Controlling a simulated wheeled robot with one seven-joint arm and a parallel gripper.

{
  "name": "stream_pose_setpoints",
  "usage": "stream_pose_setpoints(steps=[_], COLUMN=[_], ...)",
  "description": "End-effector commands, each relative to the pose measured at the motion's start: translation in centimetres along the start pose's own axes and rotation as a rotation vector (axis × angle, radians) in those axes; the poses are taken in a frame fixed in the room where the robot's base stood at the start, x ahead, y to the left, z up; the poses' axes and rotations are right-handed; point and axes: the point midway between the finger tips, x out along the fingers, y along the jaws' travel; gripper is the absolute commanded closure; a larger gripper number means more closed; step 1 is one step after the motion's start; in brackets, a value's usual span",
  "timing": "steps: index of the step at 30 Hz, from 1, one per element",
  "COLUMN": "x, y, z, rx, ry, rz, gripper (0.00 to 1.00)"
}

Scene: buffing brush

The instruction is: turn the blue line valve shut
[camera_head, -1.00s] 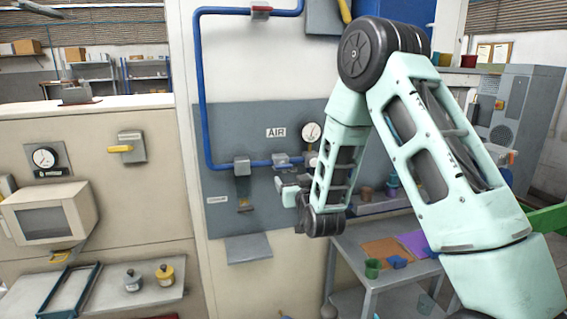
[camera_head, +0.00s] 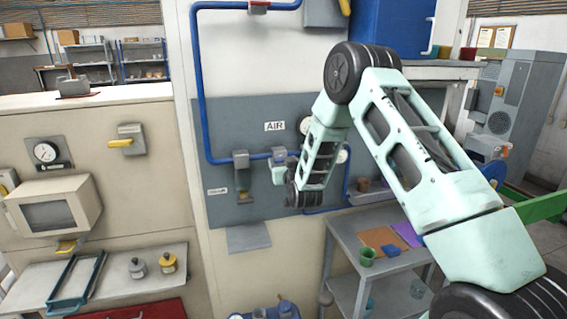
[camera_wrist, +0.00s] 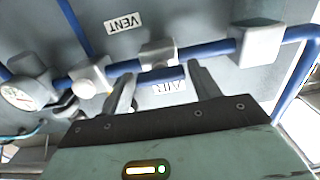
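The blue line (camera_head: 200,90) runs down the panel, then right below the AIR label; it crosses the wrist view too (camera_wrist: 215,49). A grey valve body (camera_wrist: 158,52) sits on it, with a blue handle (camera_wrist: 161,75) beside it. In the head view the valve (camera_head: 279,154) is small and partly covered by my arm. My gripper (camera_wrist: 164,73) is open, its two fingers on either side of the blue handle. Whether they touch it I cannot tell. In the head view my gripper (camera_head: 278,173) is at the panel, just below the line.
Grey blocks (camera_wrist: 258,43) and a gauge (camera_wrist: 22,95) sit along the same line. A grey fitting (camera_head: 241,160) hangs left of the valve, above a small ledge (camera_head: 248,237). A cart (camera_head: 345,235) with cups stands at lower right. A yellow-handled switch (camera_head: 127,142) is far left.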

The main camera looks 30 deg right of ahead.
Motion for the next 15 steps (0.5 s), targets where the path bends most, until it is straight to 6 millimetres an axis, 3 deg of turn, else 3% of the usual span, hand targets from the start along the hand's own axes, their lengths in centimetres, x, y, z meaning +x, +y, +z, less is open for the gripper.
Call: stream_pose_setpoints(steps=[1, 3, 15], x=[-0.01, -0.01, -0.02], y=[0.0, 0.0, 0.05], z=[-0.01, -0.01, 0.33], rx=[0.0, 0.0, 0.055], ry=[0.0, 0.0, 0.001], rz=[0.0, 0.0, 0.001], gripper=[0.53, 0.7, 0.7])
